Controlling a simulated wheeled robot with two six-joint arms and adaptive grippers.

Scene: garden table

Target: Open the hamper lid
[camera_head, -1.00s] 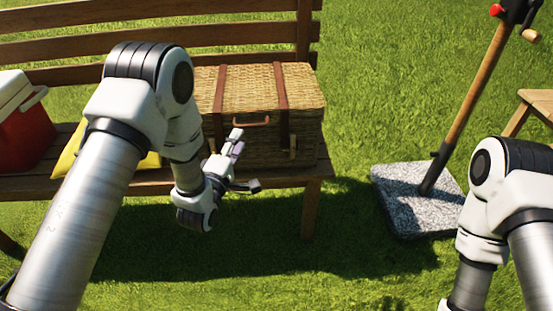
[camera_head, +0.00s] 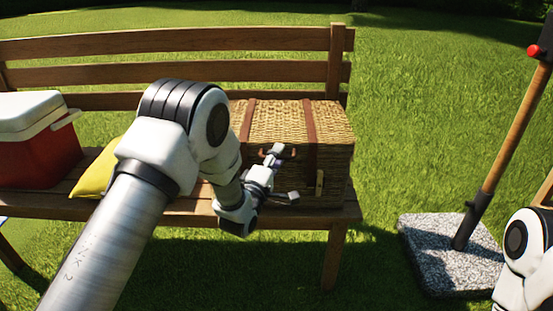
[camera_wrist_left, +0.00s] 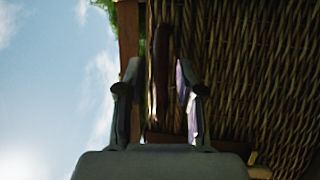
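The wicker hamper (camera_head: 330,145) sits on the bench with its lid (camera_head: 283,120) shut. Two brown leather straps run over the lid. A reddish-brown handle (camera_head: 290,153) is on its front, partly hidden by my left gripper (camera_head: 284,174). That gripper is open at the hamper's front. In the left wrist view, its fingers (camera_wrist_left: 160,80) stand apart, with a dark brown strip, likely the handle (camera_wrist_left: 161,55), appearing between them. I cannot tell whether they touch it. Wicker (camera_wrist_left: 250,60) fills the right side there. My right gripper is out of view; only part of that arm shows.
A red cooler with a white lid (camera_head: 40,115) and a yellow cushion (camera_head: 95,175) are on the wooden bench (camera_head: 180,210), left of the hamper. A pole stands in a stone base (camera_head: 430,255) on the grass at right. The bench backrest (camera_head: 200,40) rises behind.

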